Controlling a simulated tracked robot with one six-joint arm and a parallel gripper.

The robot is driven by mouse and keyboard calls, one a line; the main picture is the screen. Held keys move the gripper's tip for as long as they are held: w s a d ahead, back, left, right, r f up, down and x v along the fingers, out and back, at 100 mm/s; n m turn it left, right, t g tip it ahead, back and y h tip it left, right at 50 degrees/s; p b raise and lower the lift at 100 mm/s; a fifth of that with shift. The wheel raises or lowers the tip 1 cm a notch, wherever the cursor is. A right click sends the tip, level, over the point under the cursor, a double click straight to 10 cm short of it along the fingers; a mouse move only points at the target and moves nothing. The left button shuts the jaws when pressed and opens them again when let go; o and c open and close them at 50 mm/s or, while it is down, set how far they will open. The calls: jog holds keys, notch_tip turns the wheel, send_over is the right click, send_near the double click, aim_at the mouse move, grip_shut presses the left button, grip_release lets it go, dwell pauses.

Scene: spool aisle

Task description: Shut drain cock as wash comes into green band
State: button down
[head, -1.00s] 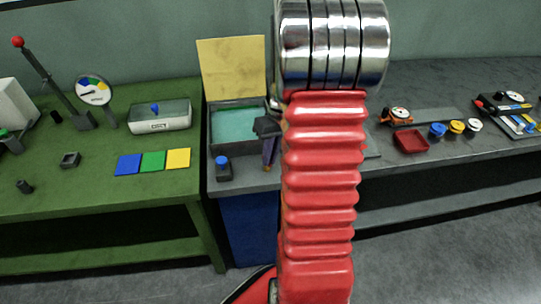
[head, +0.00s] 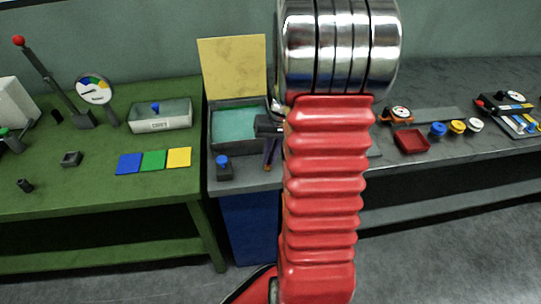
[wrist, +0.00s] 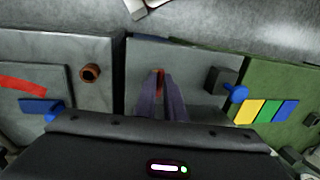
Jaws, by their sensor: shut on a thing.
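A grey basin (head: 212,140) holds flat teal wash (head: 235,124). My gripper (head: 268,166) is at its front right, fingers pointing down. In the wrist view my gripper (wrist: 160,78) is shut on a small red-brown piece (wrist: 160,88), mostly hidden between the fingers; I cannot tell its full shape. A dark block with a blue knob (head: 223,166) stands front left of the basin, apart from the fingers; it also shows in the wrist view (wrist: 235,94). A round gauge (head: 94,90) has blue, green and yellow bands.
Blue, green (head: 153,161) and yellow cards lie on the green bench (head: 100,185). A yellow panel (head: 233,68) rises behind the basin.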

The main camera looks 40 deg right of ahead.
dwell(0.3)
jog(key=c, duration=1.8)
grip_release()
jog(key=shift+c, duration=0.2)
jog(key=shift+r, duration=0.1)
notch_tip(320, 180, up, 13)
jog(key=s+d, duration=0.1)
jog(key=d, duration=0.1)
jog(key=shift+s+r, duration=0.15)
jog(key=shift+s, duration=0.2)
jog(key=shift+w+d, duration=0.1)
jog(key=shift+d, duration=0.1)
